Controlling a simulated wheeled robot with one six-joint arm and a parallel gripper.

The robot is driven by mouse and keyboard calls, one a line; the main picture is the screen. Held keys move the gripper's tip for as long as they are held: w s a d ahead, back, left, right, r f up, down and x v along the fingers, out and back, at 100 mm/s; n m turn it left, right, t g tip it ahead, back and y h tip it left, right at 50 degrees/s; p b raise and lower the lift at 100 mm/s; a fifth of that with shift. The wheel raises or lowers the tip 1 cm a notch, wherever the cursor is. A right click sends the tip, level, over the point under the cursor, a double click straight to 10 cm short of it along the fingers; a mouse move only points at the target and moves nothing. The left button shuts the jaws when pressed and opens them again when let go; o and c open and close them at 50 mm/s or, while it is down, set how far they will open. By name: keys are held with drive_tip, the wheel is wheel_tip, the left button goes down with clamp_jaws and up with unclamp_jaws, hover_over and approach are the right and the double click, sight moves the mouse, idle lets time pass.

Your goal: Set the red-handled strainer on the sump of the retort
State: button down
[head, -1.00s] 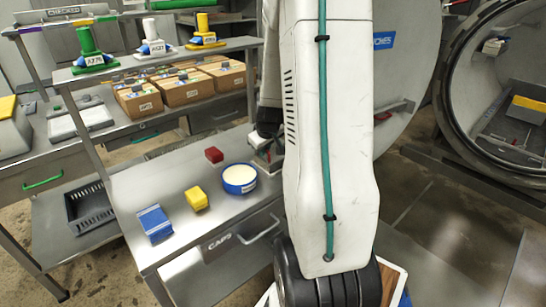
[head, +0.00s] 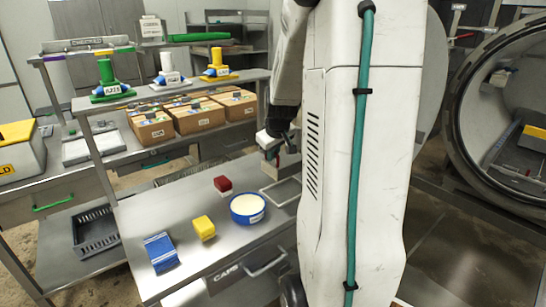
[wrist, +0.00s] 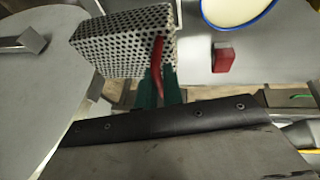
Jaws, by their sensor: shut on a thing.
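The strainer (wrist: 122,42) is a grey perforated box with a red handle (wrist: 158,62), seen at the top of the wrist view. My gripper (wrist: 161,88) has its green fingers closed at the red handle. The retort (head: 462,110) stands open at the far right, with a yellow-topped item (head: 536,131) inside. I cannot pick out its sump clearly.
The steel bench (head: 190,233) carries a blue-rimmed bowl (head: 247,208), a red block (head: 222,185), a yellow block (head: 204,228), a blue packet (head: 161,251) and a shallow grey frame (head: 284,191). Shelves with cartons (head: 198,115) stand behind.

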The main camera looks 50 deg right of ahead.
drive_tip(key=shift+r, duration=0.1)
drive_tip(key=shift+r, duration=1.7)
